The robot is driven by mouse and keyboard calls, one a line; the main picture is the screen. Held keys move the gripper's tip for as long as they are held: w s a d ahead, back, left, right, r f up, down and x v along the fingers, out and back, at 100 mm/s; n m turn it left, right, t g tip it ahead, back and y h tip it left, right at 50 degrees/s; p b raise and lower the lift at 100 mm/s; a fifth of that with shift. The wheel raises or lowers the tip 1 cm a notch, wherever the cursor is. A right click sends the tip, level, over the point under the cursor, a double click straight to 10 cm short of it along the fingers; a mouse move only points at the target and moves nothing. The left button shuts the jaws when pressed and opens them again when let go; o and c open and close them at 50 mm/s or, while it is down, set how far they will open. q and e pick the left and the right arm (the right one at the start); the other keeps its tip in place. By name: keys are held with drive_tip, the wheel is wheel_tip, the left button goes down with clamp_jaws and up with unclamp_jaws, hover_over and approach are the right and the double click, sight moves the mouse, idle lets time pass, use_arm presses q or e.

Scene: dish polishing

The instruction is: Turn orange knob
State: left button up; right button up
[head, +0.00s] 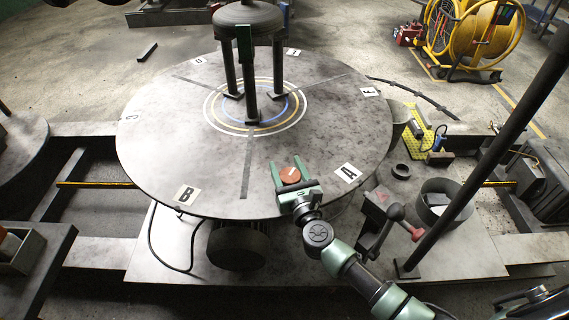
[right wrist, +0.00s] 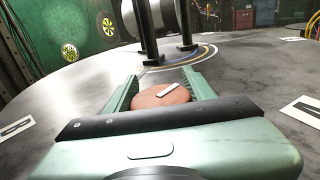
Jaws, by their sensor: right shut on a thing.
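The orange knob (head: 290,175) is a round disc with a pale bar mark on its top. It sits at the front of the large round grey table (head: 160,140), between the letter plates B and A. My right gripper (head: 287,166) is shut on the knob, with one green finger on each side of it. The right wrist view shows the knob (right wrist: 160,97) between the fingers, its pale bar lying at a slant. The knob's lower side is hidden. My left gripper is not in view.
A dark post assembly (head: 247,18) stands on the table's middle, inside coloured rings. Letter plates A (head: 347,172) and B (head: 187,195) lie near the front rim. A red-knobbed lever (head: 396,212), a metal can (head: 437,195) and a slanted black pole (head: 490,160) stand right of my right arm.

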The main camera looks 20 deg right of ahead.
sight(289, 184)
drive_tip(key=h, duration=0.1)
drive_tip(key=m+h, duration=0.2)
drive_tip(key=shift+d+f+h+b, duration=0.2)
drive_tip(key=shift+d+h+b, duration=0.05)
drive_tip(key=shift+h+b, duration=0.15)
drive_tip(key=shift+s+d+m+g+h+b, duration=0.15)
drive_tip(key=shift+m+g+h+b, duration=0.35)
drive_tip(key=shift+m+h, duration=0.5)
drive_tip(key=shift+d+r+m+h+b, duration=0.1)
drive_tip(key=shift+d+m+h+b, duration=0.2)
drive_tip(key=shift+h, duration=0.4)
drive_tip(key=o, duration=1.4)
drive_tip(key=shift+r, duration=0.1)
drive_tip(key=shift+a, duration=0.1)
drive_tip(key=shift+b+v, duration=0.7)
drive_tip(key=shift+v, duration=3.2)
